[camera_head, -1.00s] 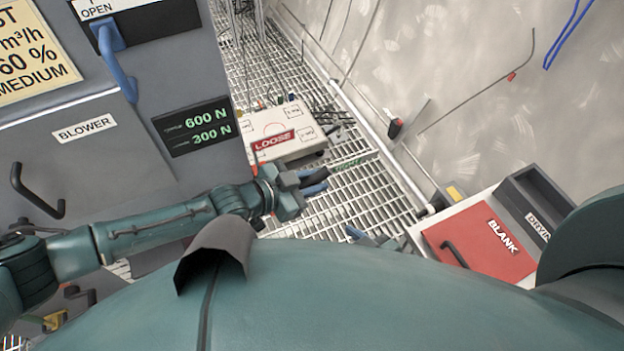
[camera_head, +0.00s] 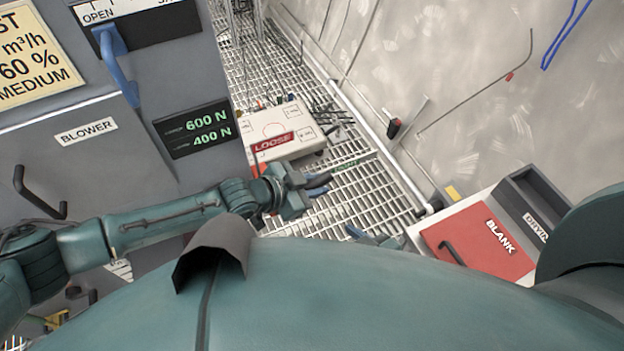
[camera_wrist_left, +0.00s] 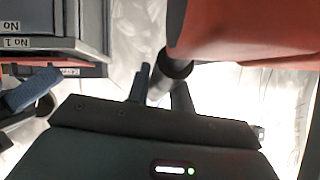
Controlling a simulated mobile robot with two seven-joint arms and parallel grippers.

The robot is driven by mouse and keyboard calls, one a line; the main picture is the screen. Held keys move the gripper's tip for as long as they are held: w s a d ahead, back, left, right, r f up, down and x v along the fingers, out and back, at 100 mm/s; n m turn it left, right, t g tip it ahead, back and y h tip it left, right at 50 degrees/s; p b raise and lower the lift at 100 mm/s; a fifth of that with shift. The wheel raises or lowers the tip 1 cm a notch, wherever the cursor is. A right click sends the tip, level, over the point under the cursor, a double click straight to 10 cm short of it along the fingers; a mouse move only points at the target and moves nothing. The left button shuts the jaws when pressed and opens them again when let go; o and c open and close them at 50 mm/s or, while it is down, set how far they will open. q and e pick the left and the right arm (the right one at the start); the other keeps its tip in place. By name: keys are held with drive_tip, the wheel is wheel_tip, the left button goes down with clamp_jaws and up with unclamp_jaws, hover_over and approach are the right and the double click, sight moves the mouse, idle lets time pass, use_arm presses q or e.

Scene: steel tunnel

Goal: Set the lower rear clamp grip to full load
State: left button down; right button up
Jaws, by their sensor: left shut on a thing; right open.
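My left gripper (camera_head: 320,186) reaches from the left arm to beside the cabinet's right edge. In the left wrist view its fingers (camera_wrist_left: 165,92) are shut around a dark round stem (camera_wrist_left: 172,72) just under an orange-red body (camera_wrist_left: 240,35). The rear clamp itself is mostly hidden in the head view. A bit of orange-red (camera_head: 262,170) shows behind the left wrist. The dark display (camera_head: 196,129) on the cabinet reads 600 N above 400 N; its small labels are hard to read. My right gripper (camera_head: 372,238) shows partly above my body's edge and is open.
A white box (camera_head: 280,128) with a red LOOSE label lies on the grating behind the left gripper. A red BLANK lid (camera_head: 482,243) with a black handle is at right, beside a grey DRYING bin (camera_head: 535,205). A blue lever (camera_head: 118,66) is on the cabinet.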

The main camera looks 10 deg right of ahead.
use_arm(q)
drive_tip(key=shift+d+f+g+y, duration=0.15)
drive_tip(key=shift+f+y, duration=0.3)
drive_tip(key=shift+y, duration=0.1)
drive_tip(key=shift+d+f+g+y, duration=0.1)
drive_tip(key=shift+f+g+y, duration=0.05)
drive_tip(key=shift+f+y, duration=0.35)
drive_tip(key=f+y, duration=0.2)
drive_tip(key=y, duration=0.1)
drive_tip(key=shift+s+a+f+g, duration=0.1)
drive_tip(key=shift+a+f+g, duration=0.15)
drive_tip(key=shift+g, duration=0.15)
drive_tip(key=shift+f, duration=0.15)
drive_tip(key=c, duration=1.6)
unclamp_jaws()
drive_tip(key=shift+o, duration=1.8)
drive_tip(key=shift+d, duration=0.15)
drive_tip(key=shift+r, duration=0.2)
